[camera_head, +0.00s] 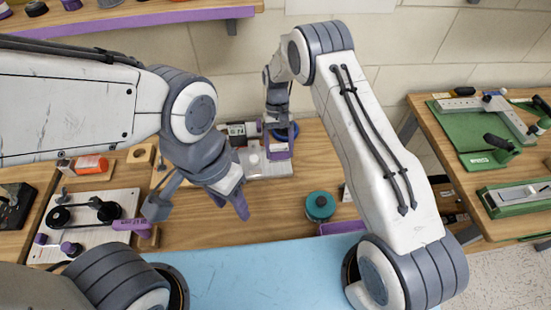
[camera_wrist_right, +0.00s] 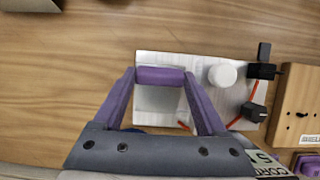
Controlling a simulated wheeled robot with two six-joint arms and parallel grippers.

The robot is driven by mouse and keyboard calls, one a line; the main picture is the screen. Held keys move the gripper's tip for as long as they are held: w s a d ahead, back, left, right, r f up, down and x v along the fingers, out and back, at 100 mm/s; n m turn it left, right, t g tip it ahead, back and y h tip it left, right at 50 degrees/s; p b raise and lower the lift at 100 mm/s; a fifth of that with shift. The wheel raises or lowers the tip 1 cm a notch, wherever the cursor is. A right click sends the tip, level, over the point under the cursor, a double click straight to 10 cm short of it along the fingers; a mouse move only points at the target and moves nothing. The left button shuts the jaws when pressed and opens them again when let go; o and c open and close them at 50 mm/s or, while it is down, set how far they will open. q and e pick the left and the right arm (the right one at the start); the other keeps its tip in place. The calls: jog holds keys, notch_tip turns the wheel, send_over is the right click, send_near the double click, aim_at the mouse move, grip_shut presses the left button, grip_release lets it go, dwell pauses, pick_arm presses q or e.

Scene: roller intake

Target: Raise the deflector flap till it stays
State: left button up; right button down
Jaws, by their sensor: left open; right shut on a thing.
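The roller intake is a pale plate (camera_wrist_right: 205,64) with a white round knob, lying on the wooden bench. Its deflector flap (camera_wrist_right: 160,76) shows as a purple bar above a grey panel in the right wrist view. My right gripper (camera_wrist_right: 159,80) has one purple finger at each end of this bar and is shut on it. In the head view the right gripper (camera_head: 279,143) is over the plate (camera_head: 268,166) at the back of the bench, largely hiding the flap. The flap's angle cannot be told. My left gripper (camera_head: 231,203) is open and empty above the bench, left of the plate.
A teal round container (camera_head: 320,206) stands right of centre. A wooden block (camera_wrist_right: 299,100) sits right of the intake. A blue mat (camera_head: 260,275) covers the front.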

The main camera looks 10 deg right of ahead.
aim_at(277, 149)
jog(key=shift+w+a+r+g+b, duration=0.1)
jog(key=shift+w+r+g+b, duration=0.1)
jog(key=shift+w+g+b, duration=0.65)
jog(key=shift+s+r+g+b, duration=0.1)
jog(key=shift+r+g+b, duration=0.15)
jog(key=shift+b, duration=0.5)
grip_release()
jog(key=shift+w+r+b, duration=0.3)
jog(key=shift+w+r, duration=0.05)
jog(key=shift+w, duration=0.05)
jog(key=v, duration=0.6)
jog(key=shift+r, duration=0.25)
